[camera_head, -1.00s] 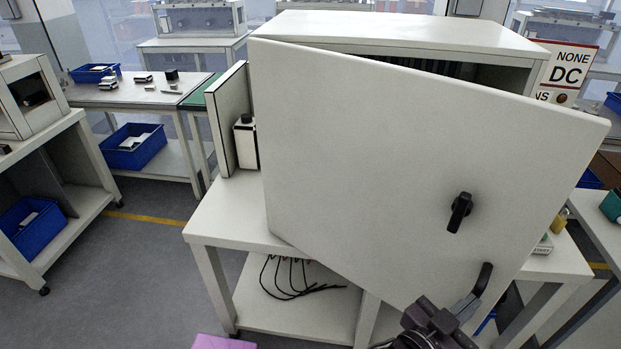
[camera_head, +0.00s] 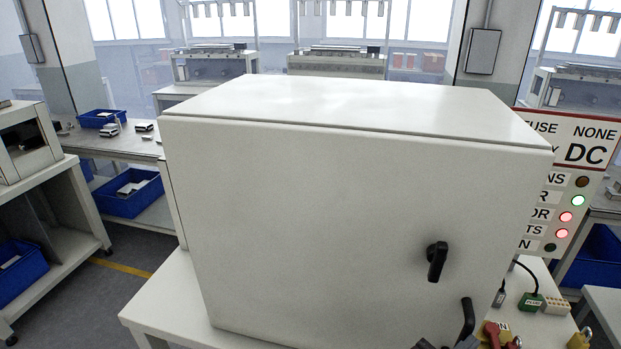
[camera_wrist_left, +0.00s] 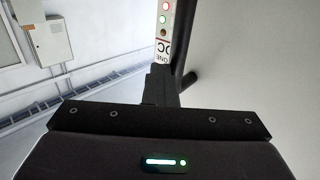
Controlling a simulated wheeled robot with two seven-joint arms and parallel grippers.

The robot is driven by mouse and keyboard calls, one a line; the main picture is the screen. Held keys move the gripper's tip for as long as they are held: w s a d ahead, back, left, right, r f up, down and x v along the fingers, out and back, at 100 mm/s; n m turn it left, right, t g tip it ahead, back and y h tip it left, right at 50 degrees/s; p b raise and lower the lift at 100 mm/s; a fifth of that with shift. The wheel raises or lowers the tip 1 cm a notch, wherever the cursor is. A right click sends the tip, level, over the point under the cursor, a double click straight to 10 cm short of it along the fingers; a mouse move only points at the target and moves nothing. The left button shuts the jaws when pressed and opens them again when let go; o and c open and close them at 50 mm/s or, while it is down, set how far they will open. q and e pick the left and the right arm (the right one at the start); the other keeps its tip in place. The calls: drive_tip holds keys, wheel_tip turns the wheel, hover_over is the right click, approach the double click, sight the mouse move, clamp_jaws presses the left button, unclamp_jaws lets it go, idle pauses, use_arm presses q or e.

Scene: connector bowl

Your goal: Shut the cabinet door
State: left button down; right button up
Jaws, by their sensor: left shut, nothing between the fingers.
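The cabinet (camera_head: 370,100) is a large white box on a white table. Its door (camera_head: 320,220) shows in the head view flush or nearly flush with the front; a small gap cannot be ruled out. A black latch knob (camera_head: 437,262) is on its right side, with a black bar-shaped piece (camera_head: 467,317) below it. My left gripper (camera_head: 466,342) is just at the bottom edge, by that piece. In the left wrist view its dark fingers (camera_wrist_left: 160,86) are shut and empty, close beside a black bar (camera_wrist_left: 181,35) and the pale door surface. Contact cannot be told. My right gripper is not in view.
A sign panel with lamps (camera_head: 567,190) stands right of the cabinet. A green plug (camera_head: 531,302), a red padlock (camera_head: 497,335) and a yellow padlock (camera_head: 579,340) lie on the table's right end. Benches with blue bins (camera_head: 130,192) stand at the left.

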use_arm(q)
drive_tip(key=shift+w+d+r, duration=0.1)
drive_tip(key=shift+w+r, duration=0.15)
drive_tip(key=shift+w, duration=0.3)
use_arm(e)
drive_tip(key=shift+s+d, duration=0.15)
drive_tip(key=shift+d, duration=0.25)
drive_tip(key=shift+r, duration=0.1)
